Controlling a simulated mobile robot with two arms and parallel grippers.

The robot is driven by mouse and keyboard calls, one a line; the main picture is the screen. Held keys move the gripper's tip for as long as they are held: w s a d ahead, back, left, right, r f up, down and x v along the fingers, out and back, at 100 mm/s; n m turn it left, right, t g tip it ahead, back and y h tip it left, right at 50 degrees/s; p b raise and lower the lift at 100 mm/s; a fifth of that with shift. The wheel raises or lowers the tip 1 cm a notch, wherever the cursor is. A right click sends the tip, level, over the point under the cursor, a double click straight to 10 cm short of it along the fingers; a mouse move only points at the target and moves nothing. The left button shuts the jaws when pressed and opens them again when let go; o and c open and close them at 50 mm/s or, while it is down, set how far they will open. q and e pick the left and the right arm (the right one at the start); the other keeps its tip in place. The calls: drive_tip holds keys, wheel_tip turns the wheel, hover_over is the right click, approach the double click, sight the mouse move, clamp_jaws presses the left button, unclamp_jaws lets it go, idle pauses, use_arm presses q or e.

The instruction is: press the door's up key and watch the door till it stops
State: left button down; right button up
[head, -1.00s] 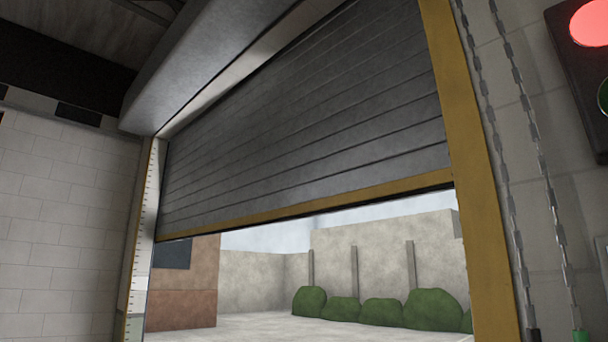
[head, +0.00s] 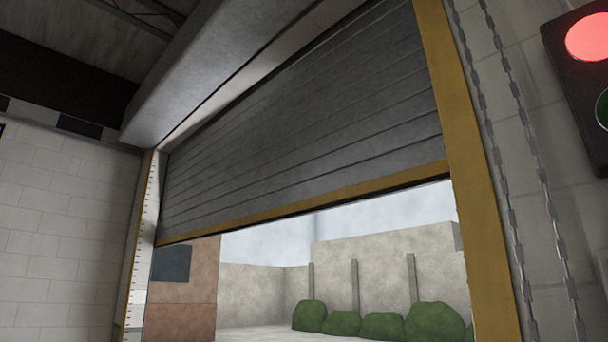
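The grey slatted roller door (head: 300,130) hangs partly raised in its opening, with a yellow bottom edge (head: 310,208). Below it the yard outside shows through a wide gap. The door's housing (head: 220,70) runs along the top. A white marked scale (head: 145,240) stands at the left side of the opening. The door's up key is not clearly visible. Neither of my grippers is in the head view.
A signal box with a lit red lamp (head: 590,38) is on the wall at the right. Hanging chains (head: 520,150) run beside the yellow right-hand frame (head: 465,170). Outside are green bushes (head: 435,325) and a grey wall (head: 385,255).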

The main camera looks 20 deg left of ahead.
clamp_jaws()
idle(1.6)
